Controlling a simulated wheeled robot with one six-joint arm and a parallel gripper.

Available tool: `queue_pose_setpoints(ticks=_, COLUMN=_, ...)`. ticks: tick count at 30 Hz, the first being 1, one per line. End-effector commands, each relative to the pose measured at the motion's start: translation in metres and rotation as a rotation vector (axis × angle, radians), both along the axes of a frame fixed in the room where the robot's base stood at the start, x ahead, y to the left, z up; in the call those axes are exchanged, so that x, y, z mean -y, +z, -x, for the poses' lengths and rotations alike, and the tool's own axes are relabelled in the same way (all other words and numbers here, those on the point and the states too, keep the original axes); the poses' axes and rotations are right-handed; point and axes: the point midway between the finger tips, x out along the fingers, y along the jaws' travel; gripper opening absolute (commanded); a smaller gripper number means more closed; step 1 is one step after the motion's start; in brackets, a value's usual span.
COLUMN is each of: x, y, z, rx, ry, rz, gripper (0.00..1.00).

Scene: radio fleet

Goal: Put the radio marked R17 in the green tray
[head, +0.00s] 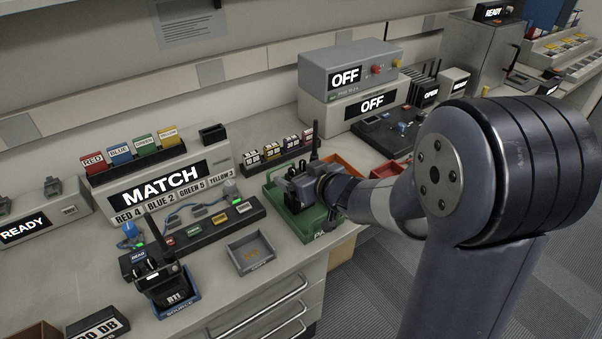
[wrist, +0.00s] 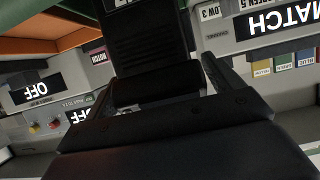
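A dark radio (head: 303,187) with an upright black antenna is at the green tray (head: 313,225), within its outline. My gripper (head: 325,188) reaches it from the right. In the wrist view the gripper (wrist: 160,88) has its fingers on both sides of the black radio (wrist: 152,45), shut on it. Only the edge of its white label shows, so its marking cannot be read. I cannot tell if it touches the tray floor. Another black radio (head: 157,272) stands in the blue source tray (head: 180,305); its small label is not clearly legible.
A charger strip (head: 208,232) and the MATCH display (head: 165,185) stand to the left. An OFF unit (head: 350,78) stands at the back.

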Motion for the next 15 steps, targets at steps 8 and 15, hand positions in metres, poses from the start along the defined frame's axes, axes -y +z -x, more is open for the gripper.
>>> queue_pose_setpoints(ticks=8, x=0.0, y=0.0, z=0.0, rx=0.0, ry=0.0, rz=0.0, gripper=0.94)
queue_pose_setpoints(ticks=15, x=0.008, y=0.01, z=0.01, rx=0.001, ry=-0.001, rz=0.001, gripper=0.94)
